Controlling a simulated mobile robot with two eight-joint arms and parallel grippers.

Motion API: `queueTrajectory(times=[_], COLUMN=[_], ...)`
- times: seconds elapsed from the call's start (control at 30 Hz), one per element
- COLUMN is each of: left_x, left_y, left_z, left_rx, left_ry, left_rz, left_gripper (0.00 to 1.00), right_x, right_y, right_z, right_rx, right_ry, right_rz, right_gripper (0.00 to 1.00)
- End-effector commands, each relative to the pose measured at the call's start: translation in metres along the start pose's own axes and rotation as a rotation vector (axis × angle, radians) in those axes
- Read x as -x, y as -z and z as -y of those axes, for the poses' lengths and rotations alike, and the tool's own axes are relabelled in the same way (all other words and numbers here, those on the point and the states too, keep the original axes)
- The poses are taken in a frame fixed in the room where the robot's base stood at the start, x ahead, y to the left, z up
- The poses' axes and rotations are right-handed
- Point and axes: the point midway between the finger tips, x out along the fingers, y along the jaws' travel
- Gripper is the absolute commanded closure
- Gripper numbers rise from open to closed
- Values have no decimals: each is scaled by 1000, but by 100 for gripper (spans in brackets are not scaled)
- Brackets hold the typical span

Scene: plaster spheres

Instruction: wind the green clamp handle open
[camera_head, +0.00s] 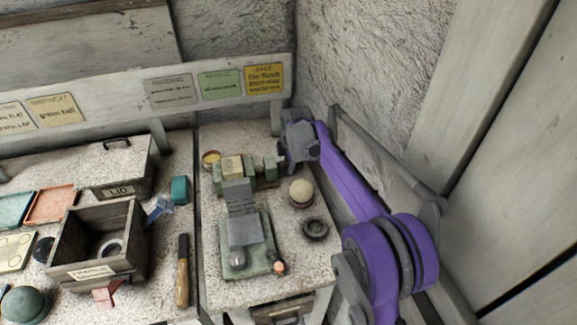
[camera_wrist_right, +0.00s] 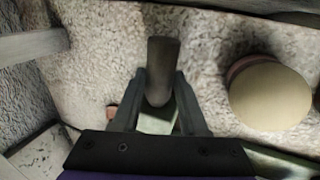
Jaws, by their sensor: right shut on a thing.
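The green clamp (camera_head: 262,181) stands on the right-hand bench top with a pale yellowish block (camera_head: 232,167) between its jaws. My right gripper (camera_head: 285,152) is at the clamp's right end, below the yellow sign. In the right wrist view my right gripper (camera_wrist_right: 160,88) is shut on a dark grey rod-like clamp handle (camera_wrist_right: 163,60), with one finger on each side. A pale green patch shows below the handle between the fingers. In the head view the gripper and wrist hide most of the handle. My left gripper is in neither view.
A cream ball (camera_head: 301,190) sits on a dark holder close to the clamp; a dark ring (camera_head: 315,229) lies nearer. A grey-green stepped device (camera_head: 243,215) stands in front. A wooden crate (camera_head: 68,235) and lidded box (camera_head: 112,155) are left. The wall is close behind my right wrist.

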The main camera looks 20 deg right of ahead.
Motion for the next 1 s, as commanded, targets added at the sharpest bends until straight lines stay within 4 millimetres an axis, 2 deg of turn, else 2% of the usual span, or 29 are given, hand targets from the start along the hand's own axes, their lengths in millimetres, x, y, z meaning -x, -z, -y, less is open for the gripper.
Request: queueTrajectory(times=[0.3, 0.77, 0.8, 0.93, 1.0], left_x=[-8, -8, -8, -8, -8], left_y=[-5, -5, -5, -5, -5], left_z=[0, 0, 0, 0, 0], left_rx=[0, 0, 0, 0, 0], left_ry=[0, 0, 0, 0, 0], left_rz=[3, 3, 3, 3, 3], left_gripper=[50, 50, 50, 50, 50], right_x=[0, 0, 0, 0, 0], right_y=[0, 0, 0, 0, 0], right_z=[3, 2, 2, 2, 2], right_rx=[1, 1, 1, 0, 0], right_ry=[-100, -113, -113, -113, -113], right_rz=[2, 2, 2, 2, 2], right_gripper=[100, 100, 52, 28, 27])
